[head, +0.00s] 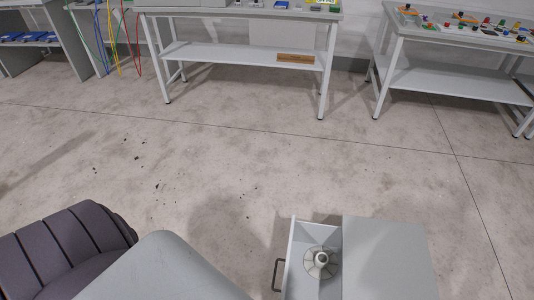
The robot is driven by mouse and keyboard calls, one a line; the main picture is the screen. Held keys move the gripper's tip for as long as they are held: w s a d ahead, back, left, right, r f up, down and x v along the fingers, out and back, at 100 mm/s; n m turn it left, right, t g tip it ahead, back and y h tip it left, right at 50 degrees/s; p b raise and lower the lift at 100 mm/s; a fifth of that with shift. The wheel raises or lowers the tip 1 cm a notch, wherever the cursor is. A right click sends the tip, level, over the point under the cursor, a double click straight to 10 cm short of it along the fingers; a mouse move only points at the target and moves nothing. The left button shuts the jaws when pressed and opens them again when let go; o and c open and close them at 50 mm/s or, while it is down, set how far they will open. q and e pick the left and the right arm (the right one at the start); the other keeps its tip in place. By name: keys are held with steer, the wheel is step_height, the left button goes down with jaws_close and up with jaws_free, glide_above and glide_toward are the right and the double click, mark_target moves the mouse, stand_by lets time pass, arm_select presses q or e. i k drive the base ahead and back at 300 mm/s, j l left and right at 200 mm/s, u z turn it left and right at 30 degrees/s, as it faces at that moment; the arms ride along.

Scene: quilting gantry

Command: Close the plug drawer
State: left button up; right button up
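The plug drawer (302,238) stands pulled open at the bottom of the head view. It sticks out to the left from a light grey cabinet (390,255). A dark bar handle (278,275) is on the drawer's left-hand front. A round grey piece with a raised centre (321,262) lies in the drawer. The near end of the drawer is cut off by the picture's lower edge. Neither of my grippers is in view.
A grey table with a lower shelf (225,54) stands at the back, with a wooden block (295,58) on the shelf. Another table (460,32) with small colourful parts is at back right. Coloured cables (121,40) hang at back left. The concrete floor between is clear.

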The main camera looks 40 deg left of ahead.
mark_target(298, 285)
steer(key=k+j, duration=0.15)
steer(key=j, duration=0.15)
steer(key=k+j, duration=0.15)
steer(key=j, duration=0.2)
steer(key=k+j, duration=0.15)
steer(key=j, duration=0.15)
steer(key=k+j+z, duration=0.1)
steer(key=j, duration=0.25)
